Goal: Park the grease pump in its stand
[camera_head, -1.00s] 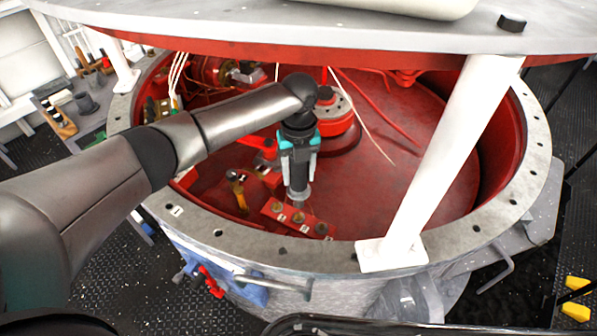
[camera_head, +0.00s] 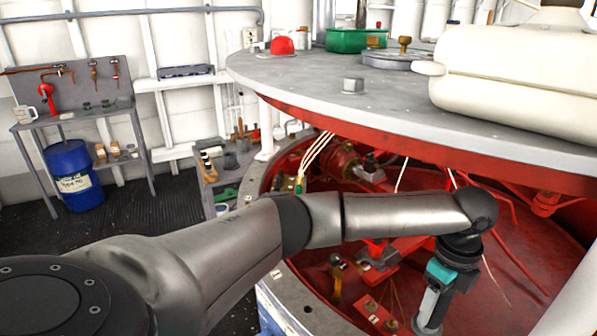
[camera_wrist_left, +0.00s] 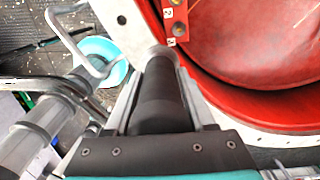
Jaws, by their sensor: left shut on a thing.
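My left gripper (camera_head: 432,304) points down inside the big red-lined ring, beside a red block (camera_head: 378,314) with brass fittings. It is shut on a dark grey cylinder with a paler round end, which I take to be the grease pump. In the left wrist view the grease pump (camera_wrist_left: 160,98) lies between the two fingers, its far end against the pale rim. In the head view its lower end is near the picture's bottom edge. I cannot tell which thing is its stand. My right gripper is not in view.
A workbench (camera_head: 85,118) and a blue drum (camera_head: 74,175) stand at the back left. A white post (camera_head: 572,305) rises at the lower right.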

